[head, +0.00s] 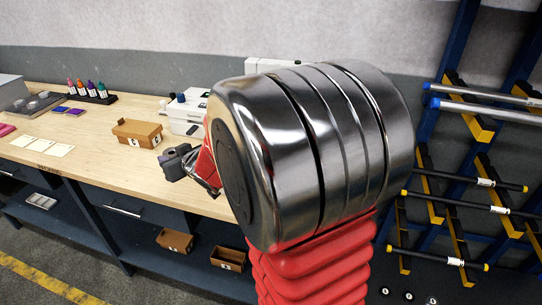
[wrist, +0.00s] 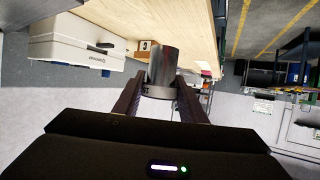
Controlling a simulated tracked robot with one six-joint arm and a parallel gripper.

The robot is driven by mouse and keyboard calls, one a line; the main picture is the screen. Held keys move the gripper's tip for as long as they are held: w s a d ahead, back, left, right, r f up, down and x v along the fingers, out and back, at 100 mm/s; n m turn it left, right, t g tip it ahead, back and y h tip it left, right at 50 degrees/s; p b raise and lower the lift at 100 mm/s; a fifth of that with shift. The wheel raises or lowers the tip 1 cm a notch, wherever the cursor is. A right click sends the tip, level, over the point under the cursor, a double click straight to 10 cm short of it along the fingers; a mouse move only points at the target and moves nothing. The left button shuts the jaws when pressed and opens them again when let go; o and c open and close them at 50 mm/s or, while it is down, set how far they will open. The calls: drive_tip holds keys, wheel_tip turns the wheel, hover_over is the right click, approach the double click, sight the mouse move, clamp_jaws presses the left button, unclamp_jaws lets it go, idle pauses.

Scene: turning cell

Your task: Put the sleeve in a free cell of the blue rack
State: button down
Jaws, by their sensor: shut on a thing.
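The sleeve (wrist: 162,68) is a short, dark grey metal cylinder between the fingers in the wrist view. My gripper (wrist: 161,92) is shut on it, one dark finger on each side. In the head view my gripper (head: 176,162) is over the bench's front edge, partly hidden behind my arm; the sleeve cannot be made out there. A blue-framed rack (head: 436,100) stands at the right with long bars on yellow-and-black supports. No rack with cells can be made out for certain.
Bins (head: 175,240) stand on the lower shelf. Bench top between the cards and cardboard box is clear.

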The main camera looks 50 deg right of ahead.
drive_tip(key=s+d+r+m+h, duration=0.1)
drive_tip(key=s+d+r, duration=0.2)
drive_tip(key=s+d, duration=0.2)
drive_tip(key=s+d+r+m+h, duration=0.1)
drive_tip(key=s+d+r, duration=0.2)
drive_tip(key=d, duration=0.8)
drive_tip(key=s+d+r+m+h, duration=0.1)
drive_tip(key=s+d+r, duration=0.1)
drive_tip(key=s+d, duration=0.5)
drive_tip(key=shift+d+r, duration=0.4)
drive_tip(key=shift+d, duration=0.25)
drive_tip(key=shift+f, duration=3.1)
drive_tip(key=shift+f, duration=0.1)
drive_tip(key=shift+f, duration=1.8)
drive_tip(key=shift+f, duration=0.1)
drive_tip(key=c, duration=1.1)
unclamp_jaws()
drive_tip(key=shift+g, duration=0.3)
